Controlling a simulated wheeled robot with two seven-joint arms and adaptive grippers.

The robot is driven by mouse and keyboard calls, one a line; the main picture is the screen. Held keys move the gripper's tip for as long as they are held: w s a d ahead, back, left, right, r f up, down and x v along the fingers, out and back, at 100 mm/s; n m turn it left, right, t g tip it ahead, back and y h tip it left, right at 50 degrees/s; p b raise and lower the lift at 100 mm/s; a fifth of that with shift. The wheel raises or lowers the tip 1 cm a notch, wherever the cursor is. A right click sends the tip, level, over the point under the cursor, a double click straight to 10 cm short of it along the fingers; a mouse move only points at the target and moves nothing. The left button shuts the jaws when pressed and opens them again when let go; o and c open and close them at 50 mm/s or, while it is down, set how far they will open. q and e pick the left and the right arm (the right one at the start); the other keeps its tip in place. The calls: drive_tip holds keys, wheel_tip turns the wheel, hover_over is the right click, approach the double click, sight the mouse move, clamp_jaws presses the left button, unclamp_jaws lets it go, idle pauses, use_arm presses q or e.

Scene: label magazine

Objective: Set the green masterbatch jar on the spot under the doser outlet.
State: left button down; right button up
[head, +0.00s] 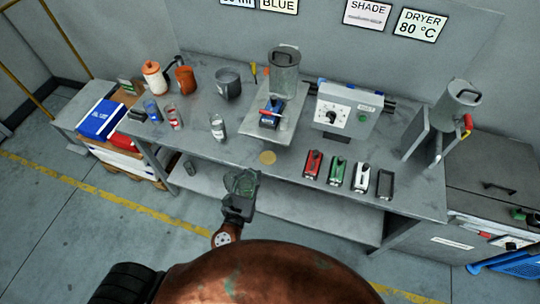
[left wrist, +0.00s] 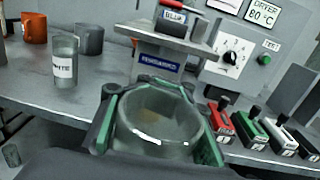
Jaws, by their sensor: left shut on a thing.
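My left gripper (head: 241,186) is shut around a clear jar (left wrist: 160,122) with a greenish-grey look, held upright in front of the bench's front edge. In the left wrist view its round mouth shows between the green-edged fingers; its label is hidden. A tan round spot (head: 267,157) lies on the bench near the front edge, beyond and slightly right of the jar. The doser (head: 284,75) with its clear hopper stands behind the spot, with a blue cartridge (head: 270,117) on its platform. The outlet itself is not clear. My right gripper is not in view.
The white jar (head: 217,127) stands left of the spot; the red jar (head: 173,117) and blue jar (head: 152,110) are further left. Red (head: 312,164), green (head: 337,171) and white (head: 361,177) cartridges line the bench to the right. The bench around the spot is clear.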

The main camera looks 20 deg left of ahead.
use_arm(q)
drive_tip(key=w+f+b, duration=0.2)
drive_tip(key=w, duration=0.9)
drive_tip(key=w+f+b, duration=0.1)
drive_tip(key=w+f, duration=0.1)
drive_tip(key=w, duration=0.9)
drive_tip(key=shift+d+f+b, duration=0.3)
drive_tip(key=shift+f+b, duration=0.1)
drive_tip(key=c, duration=2.5)
unclamp_jaws()
drive_tip(key=shift+w+f, duration=0.1)
drive_tip(key=shift+f, duration=0.05)
drive_tip(key=o, duration=1.1)
drive_tip(key=shift+c, duration=0.2)
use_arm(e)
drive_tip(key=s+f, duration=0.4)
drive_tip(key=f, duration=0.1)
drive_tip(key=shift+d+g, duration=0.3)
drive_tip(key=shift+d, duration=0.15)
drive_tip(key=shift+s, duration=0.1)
